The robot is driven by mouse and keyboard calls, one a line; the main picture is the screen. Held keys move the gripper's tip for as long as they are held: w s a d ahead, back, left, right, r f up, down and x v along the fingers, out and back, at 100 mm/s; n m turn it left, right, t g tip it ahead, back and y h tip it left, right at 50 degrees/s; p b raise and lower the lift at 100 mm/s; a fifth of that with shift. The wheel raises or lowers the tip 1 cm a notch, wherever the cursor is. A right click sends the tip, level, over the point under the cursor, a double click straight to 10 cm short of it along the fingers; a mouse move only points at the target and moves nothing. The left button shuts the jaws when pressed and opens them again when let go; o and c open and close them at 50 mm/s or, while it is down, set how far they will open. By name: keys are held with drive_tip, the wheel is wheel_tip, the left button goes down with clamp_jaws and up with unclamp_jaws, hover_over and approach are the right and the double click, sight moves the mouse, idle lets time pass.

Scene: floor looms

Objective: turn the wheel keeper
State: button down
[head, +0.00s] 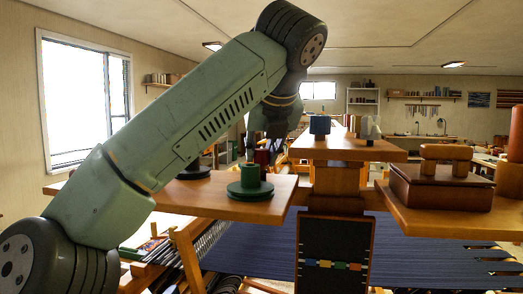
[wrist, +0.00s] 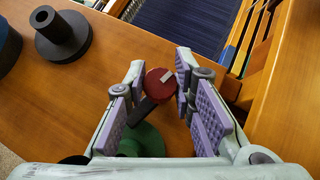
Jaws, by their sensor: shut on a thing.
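The wheel keeper appears to be the red round knob (wrist: 158,92) with a pale mark on top and a dark bar running down to the lower left. My gripper (wrist: 157,84) is shut on this knob, with a purple-padded finger on each side. A green round base (wrist: 143,140) lies below the bar, partly hidden by the left finger. In the head view the green base (head: 250,190) with its upright post stands on a wooden board, and the dark red knob (head: 262,157) shows just behind the post. My arm comes down over it from the left.
A dark flanged spool (wrist: 62,32) stands at the left of the wooden board (wrist: 105,75). A blue block (head: 320,126) and a grey piece (head: 370,130) stand on a higher shelf. A brown box (head: 440,186) sits at the right. Blue warp threads (head: 430,240) stretch below.

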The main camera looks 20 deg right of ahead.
drive_tip(key=shift+n+y, duration=0.4)
drive_tip(key=shift+n, duration=0.1)
drive_tip(key=c, duration=1.3)
unclamp_jaws()
drive_tip(key=shift+c, duration=0.2)
